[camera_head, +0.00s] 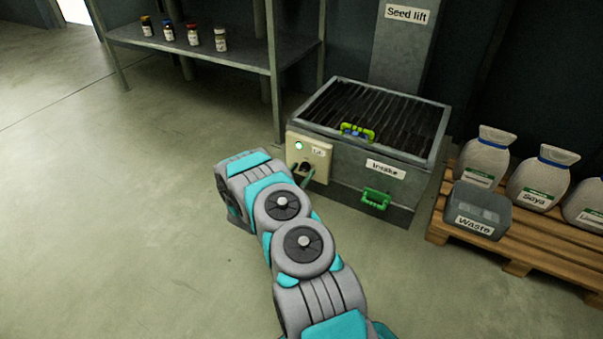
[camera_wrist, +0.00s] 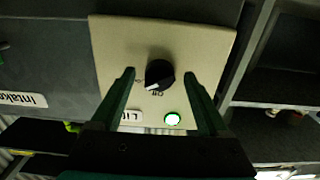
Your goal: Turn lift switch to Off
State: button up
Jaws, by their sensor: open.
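The lift switch is a round black knob (camera_wrist: 160,73) on a cream panel (camera_wrist: 115,45) marked "Lift". Its white pointer mark is toward the lower left in the wrist view, between small labels; one looks like "Off", the other is too small to read. A green lamp (camera_wrist: 172,119) on the panel is lit. My gripper (camera_wrist: 158,75) is open, with one fingertip on each side of the knob; I cannot tell if they touch it. In the head view, the panel (camera_head: 321,162) is on the intake box's left side, and the knob is partly hidden by my gripper (camera_head: 304,176).
A metal shelf (camera_head: 200,46) with jars stands behind left. A pallet (camera_head: 500,245) with sacks and a waste bin (camera_head: 476,212) is at right. Floor at left is clear.

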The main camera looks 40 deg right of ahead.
grip_shut()
dwell(0.7)
